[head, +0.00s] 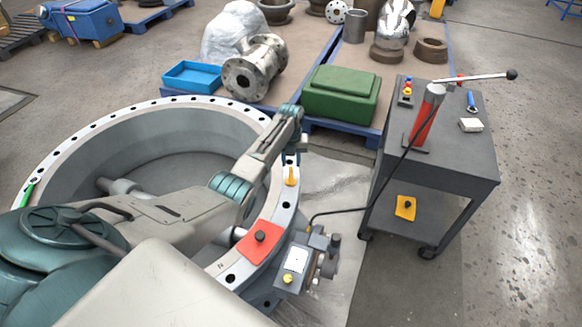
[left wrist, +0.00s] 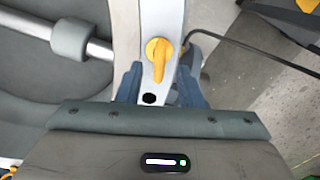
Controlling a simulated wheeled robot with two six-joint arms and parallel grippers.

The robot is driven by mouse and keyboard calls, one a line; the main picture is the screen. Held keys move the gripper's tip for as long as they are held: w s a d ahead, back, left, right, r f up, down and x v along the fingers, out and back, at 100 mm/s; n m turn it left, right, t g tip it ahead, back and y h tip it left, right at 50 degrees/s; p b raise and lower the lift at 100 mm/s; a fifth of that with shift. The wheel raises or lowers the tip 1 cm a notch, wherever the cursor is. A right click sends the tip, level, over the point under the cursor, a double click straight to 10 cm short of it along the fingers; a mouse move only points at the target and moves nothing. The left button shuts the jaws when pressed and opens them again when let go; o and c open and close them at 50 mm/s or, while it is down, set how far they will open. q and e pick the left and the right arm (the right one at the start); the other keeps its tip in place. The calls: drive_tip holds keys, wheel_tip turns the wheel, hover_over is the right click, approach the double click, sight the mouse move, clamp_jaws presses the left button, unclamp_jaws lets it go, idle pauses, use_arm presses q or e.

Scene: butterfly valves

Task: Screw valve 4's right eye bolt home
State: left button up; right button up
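A large pale valve ring (head: 95,128) lies flat, with bolt holes along its flange. A yellow eye bolt (head: 291,177) stands on the flange at the right side. It also shows in the left wrist view (left wrist: 158,58). I cannot tell how deep its thread sits. My left gripper (head: 297,150) is over the flange close to the eye bolt. Its two fingers (left wrist: 158,88) are apart in the left wrist view, with the flange and a dark bolt hole between them. My right gripper is not in view.
A red plate (head: 259,243) with a black knob lies on the flange, near an actuator box (head: 296,260) outside the ring. A cable runs to a dark cart (head: 450,165) with a red hand pump (head: 425,118). Pallets with a green case (head: 341,92) stand behind.

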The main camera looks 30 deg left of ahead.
sight(291, 168)
use_arm(q)
wheel_tip(291, 168, up, 5)
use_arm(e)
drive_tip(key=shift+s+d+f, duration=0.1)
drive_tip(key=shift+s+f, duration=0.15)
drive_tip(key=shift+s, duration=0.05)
use_arm(q)
drive_tip(key=shift+f, duration=0.15)
